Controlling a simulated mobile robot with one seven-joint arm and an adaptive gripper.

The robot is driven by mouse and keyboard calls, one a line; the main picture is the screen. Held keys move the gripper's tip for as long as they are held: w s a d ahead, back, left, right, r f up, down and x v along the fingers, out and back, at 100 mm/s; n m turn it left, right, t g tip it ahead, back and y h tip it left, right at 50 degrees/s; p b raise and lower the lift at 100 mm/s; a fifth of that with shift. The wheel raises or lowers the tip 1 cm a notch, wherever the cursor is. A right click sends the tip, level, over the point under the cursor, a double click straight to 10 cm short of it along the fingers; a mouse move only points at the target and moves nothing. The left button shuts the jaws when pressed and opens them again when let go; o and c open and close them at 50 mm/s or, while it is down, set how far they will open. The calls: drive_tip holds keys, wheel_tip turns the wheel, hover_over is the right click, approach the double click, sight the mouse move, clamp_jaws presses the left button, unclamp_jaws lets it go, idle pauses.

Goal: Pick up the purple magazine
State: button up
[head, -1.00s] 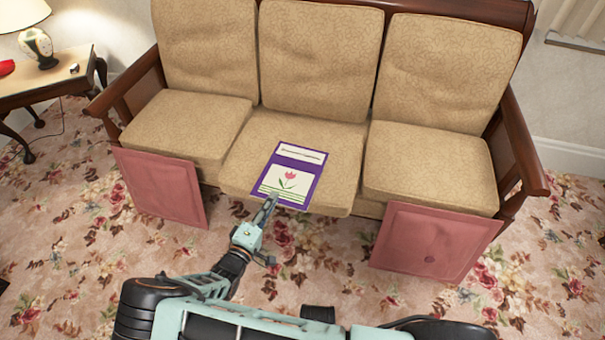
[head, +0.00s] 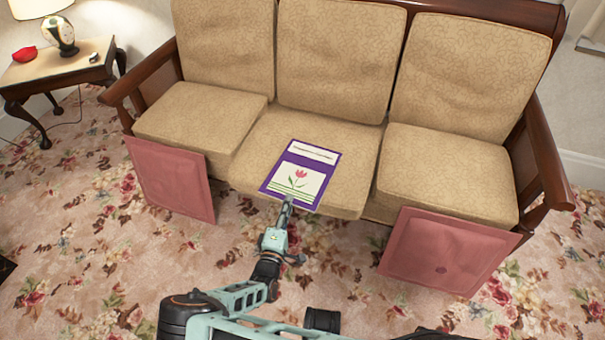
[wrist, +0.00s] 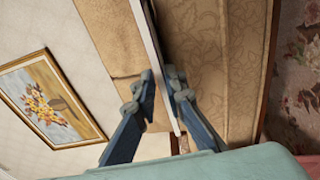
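The purple magazine (head: 317,177) has a white title box and a pink tulip picture. It lies face up on the middle seat cushion of the sofa, at the cushion's front edge. My gripper (head: 287,203) is at the magazine's near edge. In the wrist view the magazine (wrist: 154,40) shows edge-on as a thin pale strip. The two fingers of my gripper (wrist: 160,84) are close together, one on each side of it, and look shut on it. The magazine's face is hidden there. I see no clear lift off the cushion.
The sofa (head: 190,118) has beige cushions and wooden arms. Pink cushions lean on its front at the left (head: 172,178) and right (head: 447,250). A side table (head: 55,72) with a lamp (head: 58,36) and a red object (head: 24,54) stands at the left. Floral carpet is open in front.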

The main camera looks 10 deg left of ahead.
drive_tip(key=w+b, duration=0.1)
drive_tip(key=w, duration=0.2)
drive_tip(key=shift+w+f, duration=0.15)
drive_tip(key=shift+w, duration=0.25)
drive_tip(key=shift+a, duration=0.1)
drive_tip(key=shift+c, duration=0.5)
clamp_jaws()
drive_tip(key=shift+r, duration=0.25)
